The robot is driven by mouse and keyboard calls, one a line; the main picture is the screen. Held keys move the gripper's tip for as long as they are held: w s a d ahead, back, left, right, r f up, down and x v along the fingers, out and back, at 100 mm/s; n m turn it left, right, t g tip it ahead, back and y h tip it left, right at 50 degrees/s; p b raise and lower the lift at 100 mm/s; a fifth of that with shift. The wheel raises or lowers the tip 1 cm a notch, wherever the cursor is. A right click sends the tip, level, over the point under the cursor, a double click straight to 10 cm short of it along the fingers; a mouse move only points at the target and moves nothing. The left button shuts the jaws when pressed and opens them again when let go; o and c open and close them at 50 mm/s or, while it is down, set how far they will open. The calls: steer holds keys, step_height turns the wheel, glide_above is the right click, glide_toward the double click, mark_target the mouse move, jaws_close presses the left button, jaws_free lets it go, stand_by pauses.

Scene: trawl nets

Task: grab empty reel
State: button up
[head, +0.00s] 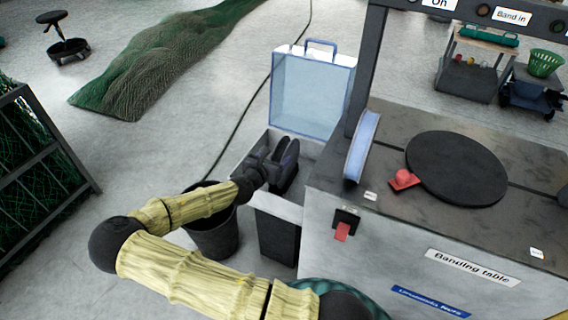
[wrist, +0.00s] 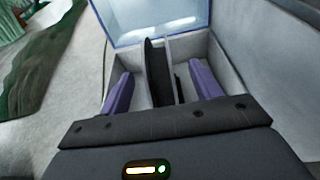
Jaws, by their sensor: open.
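My gripper (head: 285,163) is over the open box (head: 250,147) beside the banding table, its fingers pointing down into it. In the wrist view the two purple fingers (wrist: 160,82) are apart, one on each side of a thin dark upright disc (wrist: 155,62). The disc looks like a reel seen edge-on, standing in the box beside a pale divider; its lower part is hidden. I see no clear contact between fingers and disc. A blue-and-white reel (head: 361,146) stands upright at the table's left edge; I cannot tell whether it is empty.
The box's clear blue lid (head: 312,92) stands open behind my gripper. A dark bin (head: 215,235) is under my forearm. The banding table (head: 330,215) is close on the right, with a black turntable (head: 456,168) and red button (head: 404,178). Green netting (head: 150,75) lies behind.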

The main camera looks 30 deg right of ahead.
mark_target(284, 147)
steer(key=shift+w+d+f, duration=0.15)
steer(key=shift+w+d, duration=0.2)
steer(key=shift+d, duration=0.05)
steer(key=shift+b+x, duration=0.3)
steer(key=shift+x, duration=2.35)
steer(key=shift+w+a+f, duration=0.1)
steer(key=shift+a+f, duration=0.1)
steer(key=shift+a, duration=0.05)
jaws_close()
steer(key=shift+r, duration=0.1)
step_height(284, 147, up, 10)
steer(key=p, duration=0.1)
steer(key=shift+p, duration=0.3)
